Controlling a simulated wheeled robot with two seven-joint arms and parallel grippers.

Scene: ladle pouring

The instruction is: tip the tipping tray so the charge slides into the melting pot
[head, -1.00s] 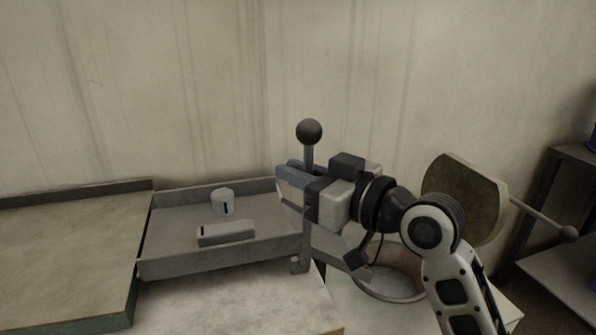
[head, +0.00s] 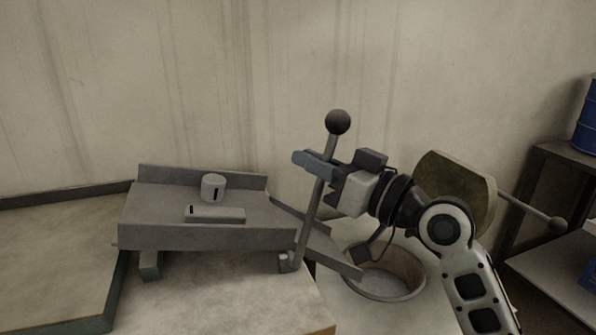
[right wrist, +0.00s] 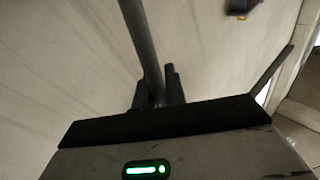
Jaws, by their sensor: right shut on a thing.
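The charge is a short cylinder (head: 213,187) and a flat bar (head: 215,214), both lying on the tray. A lever with a dark ball knob (head: 337,122) rises at the tray's right end, leaning right. My right gripper (head: 316,164) is shut on the lever below the knob; the lever also shows in the right wrist view (right wrist: 143,45). A chute (head: 335,255) leads from the tray to the round melting pot (head: 385,277). My left gripper is not in view.
A bench (head: 60,250) is at the left. A dark shelf (head: 550,235) with blue containers is at the far right.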

